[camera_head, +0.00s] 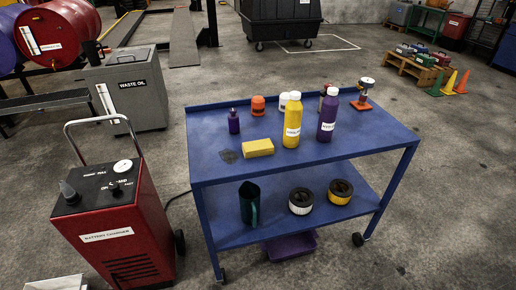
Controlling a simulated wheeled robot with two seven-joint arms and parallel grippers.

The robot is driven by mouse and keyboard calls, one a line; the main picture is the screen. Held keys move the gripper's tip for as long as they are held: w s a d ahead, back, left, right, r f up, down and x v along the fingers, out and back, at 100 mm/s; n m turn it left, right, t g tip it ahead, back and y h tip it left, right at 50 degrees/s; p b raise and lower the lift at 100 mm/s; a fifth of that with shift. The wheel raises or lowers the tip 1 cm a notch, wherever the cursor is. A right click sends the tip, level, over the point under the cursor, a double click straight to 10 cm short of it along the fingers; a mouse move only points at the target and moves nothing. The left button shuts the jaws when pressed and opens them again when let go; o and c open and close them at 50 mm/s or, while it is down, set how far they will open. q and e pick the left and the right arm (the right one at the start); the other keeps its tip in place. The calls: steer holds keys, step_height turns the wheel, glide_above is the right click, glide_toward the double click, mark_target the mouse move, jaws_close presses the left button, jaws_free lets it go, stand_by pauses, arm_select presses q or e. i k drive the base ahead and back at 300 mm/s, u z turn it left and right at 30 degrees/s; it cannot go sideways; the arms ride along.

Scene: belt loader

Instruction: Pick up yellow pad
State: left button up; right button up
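The yellow pad (258,148) is a small rectangular block. It lies flat on the top shelf of the blue cart (345,146), near the front edge and left of the yellow bottle (292,124). Neither of my grippers shows in the head view, and nothing touches the pad from above.
A purple bottle (327,118), a small purple bottle (233,122) and an orange-capped container (258,105) stand near the pad. A red battery charger (112,225) stands left of the cart.

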mark_target(263, 147)
steer(key=z, duration=1.95)
steer(key=i, duration=1.9)
steer(key=u, duration=1.4)
